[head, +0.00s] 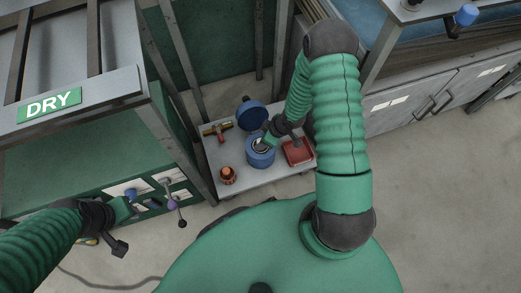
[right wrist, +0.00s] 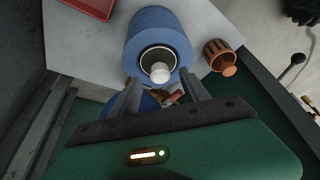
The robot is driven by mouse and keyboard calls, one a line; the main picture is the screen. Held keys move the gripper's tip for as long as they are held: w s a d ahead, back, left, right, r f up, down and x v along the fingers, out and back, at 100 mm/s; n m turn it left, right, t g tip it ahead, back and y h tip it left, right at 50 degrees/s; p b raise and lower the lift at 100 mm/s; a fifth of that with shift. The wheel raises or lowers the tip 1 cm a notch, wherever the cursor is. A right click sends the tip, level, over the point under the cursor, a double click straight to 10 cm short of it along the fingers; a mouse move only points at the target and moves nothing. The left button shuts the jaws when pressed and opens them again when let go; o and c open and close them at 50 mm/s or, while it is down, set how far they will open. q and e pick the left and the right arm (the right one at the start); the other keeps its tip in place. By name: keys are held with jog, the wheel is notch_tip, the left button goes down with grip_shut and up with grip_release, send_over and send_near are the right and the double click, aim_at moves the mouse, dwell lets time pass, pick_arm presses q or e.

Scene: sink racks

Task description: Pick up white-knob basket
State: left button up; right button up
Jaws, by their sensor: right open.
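The white-knob basket (right wrist: 160,72) shows in the right wrist view as a round white knob in the dark central opening of a blue cylindrical container (right wrist: 151,28). In the head view this blue container (head: 260,157) stands on the small grey table, and my right gripper (head: 266,143) partly covers its top. My right gripper (right wrist: 159,84) is open and empty, its two fingers apart on either side, just below the knob in the picture. The rest of the basket is hidden inside the container. My left gripper (head: 122,208) is at the lower left by the DRY rack; its jaws are unclear.
The grey table (head: 238,181) also holds a blue round lid (head: 251,114), a red tray (head: 298,151), an orange-brown knobbed piece (head: 228,175) and a brass fitting (head: 217,129). The DRY rack (head: 70,100) stands left, grey cabinets (head: 420,100) right.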

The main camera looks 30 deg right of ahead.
jog(key=b+x, duration=0.1)
jog(key=x, duration=0.2)
jog(key=shift+f, duration=0.25)
jog(key=shift+r, duration=0.2)
grip_shut()
dwell(0.9)
